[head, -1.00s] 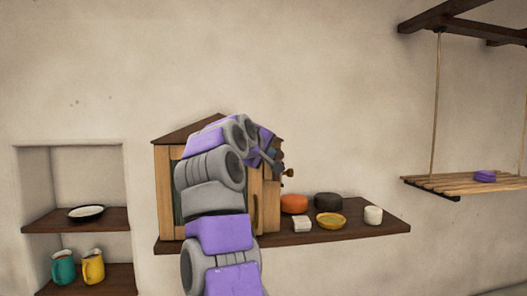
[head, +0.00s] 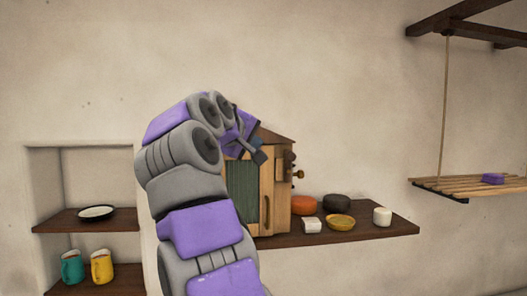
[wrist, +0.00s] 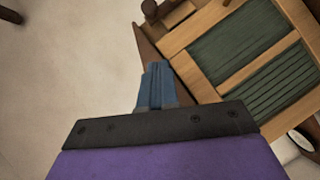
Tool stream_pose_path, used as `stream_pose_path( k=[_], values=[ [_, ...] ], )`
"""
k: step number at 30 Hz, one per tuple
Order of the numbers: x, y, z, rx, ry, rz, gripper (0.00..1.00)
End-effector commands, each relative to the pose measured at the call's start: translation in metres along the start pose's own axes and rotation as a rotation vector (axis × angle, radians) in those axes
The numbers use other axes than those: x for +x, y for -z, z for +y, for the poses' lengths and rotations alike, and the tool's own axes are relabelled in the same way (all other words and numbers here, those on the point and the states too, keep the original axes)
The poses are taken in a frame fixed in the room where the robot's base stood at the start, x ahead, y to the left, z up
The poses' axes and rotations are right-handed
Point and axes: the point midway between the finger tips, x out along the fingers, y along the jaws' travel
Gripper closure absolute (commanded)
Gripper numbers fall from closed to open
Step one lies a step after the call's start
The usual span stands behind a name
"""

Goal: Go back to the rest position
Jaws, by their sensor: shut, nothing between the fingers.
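My arm rises in front of the wall in the head view, bent over at the top toward the right. My gripper (head: 259,157) is at its end, in front of the upper part of the small wooden cabinet (head: 270,190). In the wrist view its blue fingers (wrist: 156,84) are together with nothing between them. The cabinet has a pitched roof and a green panel; it also shows tilted in the wrist view (wrist: 205,88), beyond and to the right of the fingers. My arm hides the cabinet's left part in the head view.
The cabinet stands on a dark shelf (head: 376,231) with an orange round item (head: 304,205), a dark one (head: 337,202), a yellow bowl (head: 341,222) and white items. A niche at left holds a plate (head: 96,212) and two mugs (head: 101,267). A slatted hanging shelf (head: 453,188) is at right.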

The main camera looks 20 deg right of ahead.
Motion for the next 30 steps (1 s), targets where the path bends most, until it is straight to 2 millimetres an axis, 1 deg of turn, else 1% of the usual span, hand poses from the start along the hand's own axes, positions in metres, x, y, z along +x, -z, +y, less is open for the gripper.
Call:
stream_pose_path(
  k=[1,3,11,14,17,20,23,24,26,27,29,30],
  values=[
    [-0.008,-0.001,0.001,0.0,-0.002,0.002,1.0],
    [-0.013,-0.002,0.002,0.002,0.001,0.002,1.0],
    [-0.029,-0.002,0.002,0.002,0.003,0.001,1.0],
    [-0.035,0.001,-0.003,-0.002,0.003,0.001,1.0],
    [-0.033,-0.003,-0.014,-0.013,0.02,-0.004,1.0],
    [-0.028,-0.012,-0.038,-0.031,0.06,-0.015,1.0],
    [-0.018,-0.029,-0.071,-0.051,0.125,-0.034,1.0],
    [-0.014,-0.039,-0.085,-0.058,0.155,-0.044,1.0],
    [-0.007,-0.054,-0.106,-0.065,0.2,-0.061,1.0],
    [-0.005,-0.065,-0.121,-0.067,0.231,-0.072,1.0],
    [0.0,-0.083,-0.143,-0.071,0.278,-0.09,1.0],
    [0.003,-0.094,-0.158,-0.071,0.31,-0.102,1.0]
  ],
)
